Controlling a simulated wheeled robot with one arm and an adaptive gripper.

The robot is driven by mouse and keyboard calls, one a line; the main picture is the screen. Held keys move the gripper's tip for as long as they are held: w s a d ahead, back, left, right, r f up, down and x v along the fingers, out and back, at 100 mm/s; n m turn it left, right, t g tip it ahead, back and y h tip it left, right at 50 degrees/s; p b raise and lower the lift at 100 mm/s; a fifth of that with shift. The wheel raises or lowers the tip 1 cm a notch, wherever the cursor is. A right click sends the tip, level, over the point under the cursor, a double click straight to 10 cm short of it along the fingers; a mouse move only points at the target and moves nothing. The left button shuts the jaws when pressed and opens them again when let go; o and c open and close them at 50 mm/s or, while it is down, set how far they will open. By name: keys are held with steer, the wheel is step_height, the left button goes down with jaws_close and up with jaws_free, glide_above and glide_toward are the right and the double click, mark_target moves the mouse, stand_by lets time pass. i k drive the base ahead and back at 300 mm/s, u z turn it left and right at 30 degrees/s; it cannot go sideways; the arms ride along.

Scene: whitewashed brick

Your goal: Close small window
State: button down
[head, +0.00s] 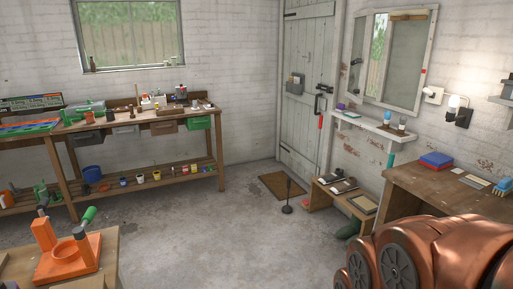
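A small window (421,62) in a pale, weathered wooden frame is on the right wall, above a narrow shelf. Greenery shows in its left part and a greyer pane fills its right part. A wooden piece lies across its top, and a small red mark is on the right side of the frame. I see it at a steep angle and cannot tell how far its sash stands open. My gripper is not in view.
A narrow wall shelf (378,128) with small items sits under the small window. A low wooden stand (324,197) and a workbench (412,190) are below and right. A black upright stand (288,208) is on the open concrete floor (210,230).

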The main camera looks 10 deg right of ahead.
mark_target(369, 12)
steer(key=z, duration=0.2)
steer(key=i, duration=4.25)
steer(key=u, duration=0.1)
